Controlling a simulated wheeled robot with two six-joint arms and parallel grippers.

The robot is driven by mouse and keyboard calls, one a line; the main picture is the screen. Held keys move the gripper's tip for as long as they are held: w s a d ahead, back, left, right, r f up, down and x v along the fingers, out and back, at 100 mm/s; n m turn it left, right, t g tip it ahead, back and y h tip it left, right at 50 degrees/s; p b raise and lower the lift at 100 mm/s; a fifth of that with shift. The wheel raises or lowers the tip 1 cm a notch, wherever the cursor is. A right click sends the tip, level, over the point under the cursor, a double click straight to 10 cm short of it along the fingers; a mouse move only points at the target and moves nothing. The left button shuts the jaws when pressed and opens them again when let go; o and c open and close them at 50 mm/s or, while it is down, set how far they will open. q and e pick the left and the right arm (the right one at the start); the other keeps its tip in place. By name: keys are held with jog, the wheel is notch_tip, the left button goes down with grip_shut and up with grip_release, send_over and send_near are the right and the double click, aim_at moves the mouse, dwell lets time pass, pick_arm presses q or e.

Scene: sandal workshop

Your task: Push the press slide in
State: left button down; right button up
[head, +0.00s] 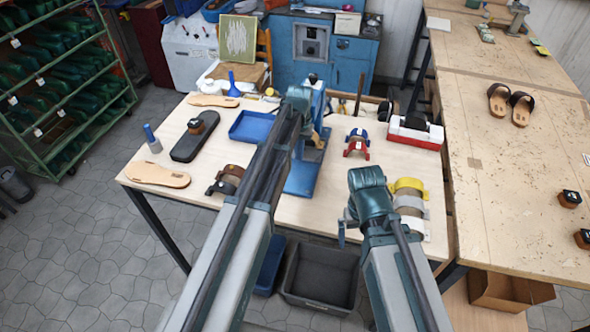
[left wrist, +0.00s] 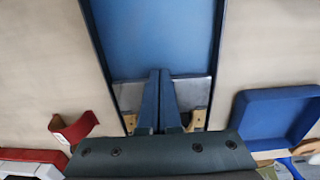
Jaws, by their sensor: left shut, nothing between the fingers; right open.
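The blue press (head: 303,180) stands in the middle of the light table, partly hidden by my left arm. In the left wrist view its long blue bed (left wrist: 155,35) runs away from my left gripper (left wrist: 160,74). A grey metal plate (left wrist: 130,95), apparently part of the slide, lies across the bed, with tan pieces (left wrist: 130,122) beside it. My left gripper is shut and empty, its fingertips over the plate; whether they touch it I cannot tell. My right gripper (head: 345,228) is open, low near the table's front right, its fingers mostly hidden.
A blue tray (head: 252,127) lies left of the press. Red and blue forms (head: 357,143) and a red-and-white box (head: 415,133) lie right of it. Yellow and grey forms (head: 410,195) lie beside my right arm. A dark sole (head: 188,142) and tan soles (head: 158,175) lie at the left.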

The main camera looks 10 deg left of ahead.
pick_arm(q)
notch_tip(320, 180, up, 7)
jog(key=p, duration=0.6)
jog(key=shift+s+p, duration=0.3)
jog(key=shift+s, duration=0.05)
jog(key=shift+m+y, duration=0.3)
jog(key=shift+m, duration=0.6)
jog(key=s+d+f+b, duration=0.1)
jog(key=s+d, duration=0.1)
jog(key=s, duration=0.3)
jog(key=s+d+f+b, duration=0.1)
jog(key=s+d, duration=0.2)
jog(key=s, duration=0.2)
jog(key=s+d+f+b, duration=0.1)
jog(key=s+d, duration=0.1)
jog(key=s, duration=0.3)
jog(key=shift+d+f+b, duration=0.2)
jog(key=shift+f+b, duration=0.15)
jog(key=shift+f, duration=0.05)
jog(key=s+d+f+m+b, duration=0.1)
jog(key=s+d+f+b, duration=0.1)
jog(key=s, duration=0.9)
jog(key=shift+d+m+y, duration=0.3)
jog(key=shift+d, duration=0.05)
